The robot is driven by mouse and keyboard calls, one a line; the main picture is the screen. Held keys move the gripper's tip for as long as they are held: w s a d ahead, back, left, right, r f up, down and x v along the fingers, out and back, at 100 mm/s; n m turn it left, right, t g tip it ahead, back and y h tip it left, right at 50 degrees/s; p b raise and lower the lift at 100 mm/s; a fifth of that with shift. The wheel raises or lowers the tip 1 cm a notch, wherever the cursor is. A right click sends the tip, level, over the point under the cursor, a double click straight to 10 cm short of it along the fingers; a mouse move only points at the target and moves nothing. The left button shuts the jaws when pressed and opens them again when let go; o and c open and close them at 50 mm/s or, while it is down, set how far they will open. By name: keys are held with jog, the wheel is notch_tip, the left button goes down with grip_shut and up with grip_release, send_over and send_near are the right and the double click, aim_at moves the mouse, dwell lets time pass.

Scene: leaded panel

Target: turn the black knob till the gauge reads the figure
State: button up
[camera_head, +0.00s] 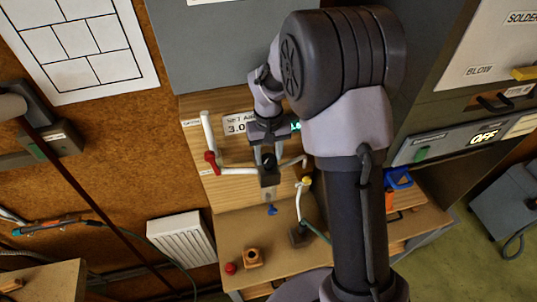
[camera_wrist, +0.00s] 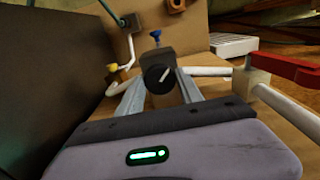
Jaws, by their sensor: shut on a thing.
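The black knob (camera_wrist: 158,77) has a white pointer line and sits on a dark block, in the middle of the wrist view. In the head view the knob (camera_head: 268,160) shows at the wooden panel (camera_head: 195,140). My gripper (camera_wrist: 157,80) has its two grey fingers on either side of the knob and is shut on it. In the head view my gripper (camera_head: 267,158) reaches down to the knob from above. A sign (camera_head: 236,125) beside it reads "SET A..." and "3.0", partly hidden by my arm. The gauge face is not visible; my arm covers part of that area.
A red-handled valve (camera_head: 211,158) on white pipe stands left of the knob. A yellow-topped part (camera_head: 306,181) is close on the right. A white radiator (camera_head: 180,238) is at left.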

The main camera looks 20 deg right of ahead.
aim_at(269, 158)
jog(key=shift+f+m+b, duration=0.1)
jog(key=shift+m+b, duration=0.25)
jog(key=shift+m, duration=0.05)
jog(key=m+b, duration=0.2)
jog(key=shift+m, duration=0.3)
jog(key=shift+m+b, duration=0.9)
jog(key=shift+m, duration=0.6)
jog(key=o, duration=1.3)
jog(key=shift+o, duration=0.2)
notch_tip(269, 158, up, 18)
jog(key=shift+f+p, duration=0.15)
jog(key=shift+p, duration=0.25)
